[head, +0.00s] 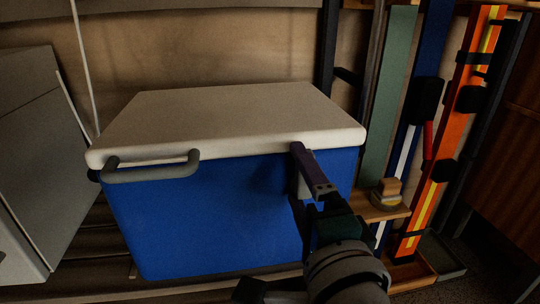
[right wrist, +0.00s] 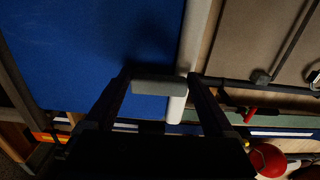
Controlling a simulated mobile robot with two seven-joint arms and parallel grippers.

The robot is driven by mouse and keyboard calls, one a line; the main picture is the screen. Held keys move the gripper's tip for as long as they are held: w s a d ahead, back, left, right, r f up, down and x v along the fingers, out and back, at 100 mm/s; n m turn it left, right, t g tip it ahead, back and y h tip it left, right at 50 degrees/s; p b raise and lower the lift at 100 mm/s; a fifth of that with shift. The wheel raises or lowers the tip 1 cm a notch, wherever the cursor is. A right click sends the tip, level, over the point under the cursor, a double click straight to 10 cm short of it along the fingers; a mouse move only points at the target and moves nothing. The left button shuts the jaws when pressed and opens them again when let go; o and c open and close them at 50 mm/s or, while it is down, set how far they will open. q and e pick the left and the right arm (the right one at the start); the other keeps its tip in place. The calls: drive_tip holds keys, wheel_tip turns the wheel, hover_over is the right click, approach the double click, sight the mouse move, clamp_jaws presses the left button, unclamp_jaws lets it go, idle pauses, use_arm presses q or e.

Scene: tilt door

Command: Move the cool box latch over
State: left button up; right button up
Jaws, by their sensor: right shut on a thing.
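The cool box has a blue body (head: 210,220) and a pale lid (head: 230,115), which lies closed on it. My right gripper (head: 303,172) is at the front face near its right end, just under the lid edge. In the right wrist view, the latch (right wrist: 158,86) is a short grey bar between my two fingertips, beside the lid's pale edge (right wrist: 192,45). The fingers are shut on it. In the head view my gripper mostly hides the latch. My left gripper is not in view.
A grey carrying handle (head: 150,170) sticks out at the front left of the box. A pale grey cabinet (head: 45,160) stands at the left. Upright boards and an orange strapped item (head: 448,140) stand at the right, beside a small wooden shelf (head: 375,207).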

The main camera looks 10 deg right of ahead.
drive_tip(key=o, duration=1.1)
drive_tip(key=shift+s, duration=0.25)
drive_tip(key=s+p, duration=0.1)
drive_tip(key=s, duration=0.3)
drive_tip(key=s+p, duration=0.1)
drive_tip(key=s, duration=0.4)
drive_tip(key=shift+s+d, duration=0.2)
drive_tip(key=shift+s, duration=0.05)
drive_tip(key=shift+r+p, duration=0.1)
drive_tip(key=shift+p, duration=0.2)
